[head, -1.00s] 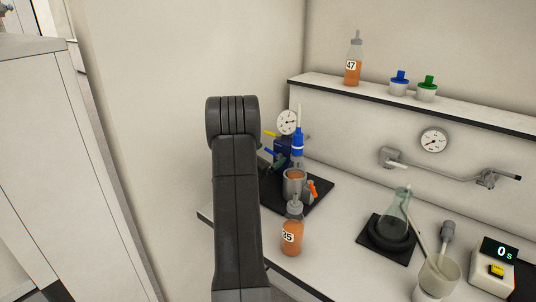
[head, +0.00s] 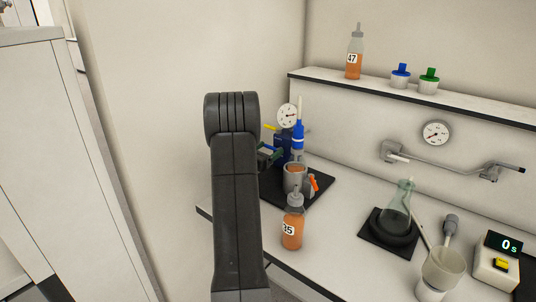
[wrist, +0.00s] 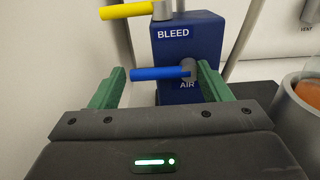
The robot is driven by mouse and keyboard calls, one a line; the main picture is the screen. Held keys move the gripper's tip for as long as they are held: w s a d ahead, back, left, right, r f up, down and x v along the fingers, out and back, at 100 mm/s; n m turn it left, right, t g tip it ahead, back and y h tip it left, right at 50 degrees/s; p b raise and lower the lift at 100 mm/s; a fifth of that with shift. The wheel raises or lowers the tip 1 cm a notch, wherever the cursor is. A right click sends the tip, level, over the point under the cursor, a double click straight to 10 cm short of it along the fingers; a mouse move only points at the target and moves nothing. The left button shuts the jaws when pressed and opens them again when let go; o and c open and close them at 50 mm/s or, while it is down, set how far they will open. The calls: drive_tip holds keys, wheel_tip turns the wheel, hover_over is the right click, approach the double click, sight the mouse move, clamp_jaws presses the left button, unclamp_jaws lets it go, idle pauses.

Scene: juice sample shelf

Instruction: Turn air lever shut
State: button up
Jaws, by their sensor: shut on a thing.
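The blue valve block (wrist: 190,40) stands ahead in the wrist view, marked BLEED above and AIR below. The blue air lever (wrist: 158,73) lies level, pointing left from its grey hub. The yellow bleed lever (wrist: 128,11) also points left, above it. My gripper (wrist: 160,76) has its green fingers at the two ends of the air lever and is shut on it. In the head view my gripper (head: 268,157) is partly hidden behind my arm, beside the block (head: 283,147).
A metal cup (head: 296,183) with an orange tap is on the black mat (head: 313,199), right of the block. Bottle 35 (head: 292,228) stands in front. A gauge (head: 288,116) is above the block. A flask (head: 397,204) stands farther right.

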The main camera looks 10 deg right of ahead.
idle(0.3)
drive_tip(key=o, duration=1.4)
drive_tip(key=b+v, duration=0.2)
drive_tip(key=v, duration=1.2)
drive_tip(key=shift+w+d, duration=0.1)
drive_tip(key=p+x, duration=0.2)
drive_tip(key=x, duration=1.2)
